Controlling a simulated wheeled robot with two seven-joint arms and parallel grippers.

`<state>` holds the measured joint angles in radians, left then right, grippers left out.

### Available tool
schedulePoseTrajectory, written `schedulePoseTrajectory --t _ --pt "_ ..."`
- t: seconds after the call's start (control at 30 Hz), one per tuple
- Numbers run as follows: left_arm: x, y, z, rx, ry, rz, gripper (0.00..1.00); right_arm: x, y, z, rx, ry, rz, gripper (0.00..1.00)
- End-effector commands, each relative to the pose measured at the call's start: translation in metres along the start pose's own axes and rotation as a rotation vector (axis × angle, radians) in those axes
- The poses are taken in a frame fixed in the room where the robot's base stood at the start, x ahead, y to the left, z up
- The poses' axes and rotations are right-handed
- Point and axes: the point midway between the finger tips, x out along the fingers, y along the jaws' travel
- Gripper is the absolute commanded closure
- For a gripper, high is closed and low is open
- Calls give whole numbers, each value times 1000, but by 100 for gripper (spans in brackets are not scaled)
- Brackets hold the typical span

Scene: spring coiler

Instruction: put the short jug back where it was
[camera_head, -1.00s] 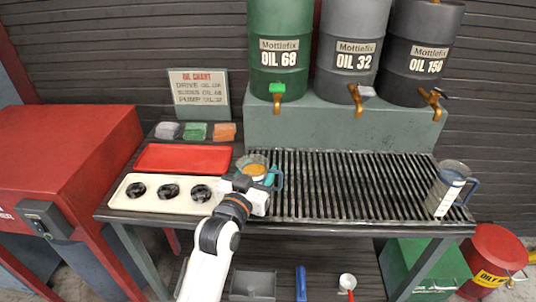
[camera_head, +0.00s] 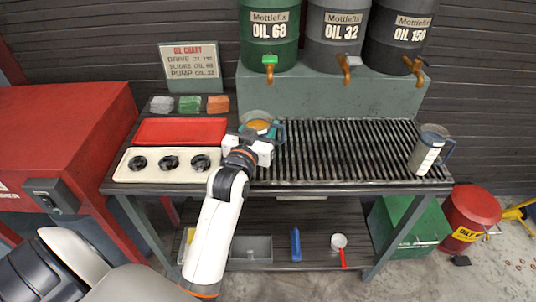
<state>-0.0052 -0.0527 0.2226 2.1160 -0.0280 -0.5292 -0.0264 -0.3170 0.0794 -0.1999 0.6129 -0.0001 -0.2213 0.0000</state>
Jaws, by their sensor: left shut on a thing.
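The short jug (camera_head: 257,122) is a clear jug with amber oil in it and a blue-teal handle. It is at the left end of the slotted grate (camera_head: 345,150), right of the red tray. My left gripper (camera_head: 264,136) reaches it from the front and is shut on it, at the handle side. The gripper hides the jug's lower part, so I cannot tell whether its base touches the bench. A taller clear jug (camera_head: 428,152) with a blue handle and a white scale stands at the grate's right end. My right gripper is out of view.
The red tray (camera_head: 180,131) is empty; a cream tray (camera_head: 135,165) holds three black parts. Three drums with taps stand behind on a green block (camera_head: 330,97). An oil chart (camera_head: 192,63) stands at back left. The middle of the grate is clear.

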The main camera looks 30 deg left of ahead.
Motion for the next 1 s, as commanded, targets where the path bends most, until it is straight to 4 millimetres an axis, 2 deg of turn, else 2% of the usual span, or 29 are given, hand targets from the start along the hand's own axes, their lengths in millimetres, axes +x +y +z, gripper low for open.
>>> schedulePoseTrajectory --t 0.03,0.1,0.23,0.4,0.5,0.87,0.9,1.0 --pt "0 0 -12 0 3 0 77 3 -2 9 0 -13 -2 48" --pt "0 0 -20 0 0 -1 77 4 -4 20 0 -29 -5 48" --pt "0 0 -31 0 0 -1 77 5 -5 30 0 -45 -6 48" --pt "0 -1 -56 0 1 -2 77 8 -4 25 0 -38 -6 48" --pt "0 -1 -63 0 -1 -2 77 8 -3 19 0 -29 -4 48" --pt "0 -1 -66 0 -3 -2 77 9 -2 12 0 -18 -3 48" --pt "0 -1 -66 0 -2 -2 43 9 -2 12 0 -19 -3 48" --pt "0 -1 -66 0 -2 -2 27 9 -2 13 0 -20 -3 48"
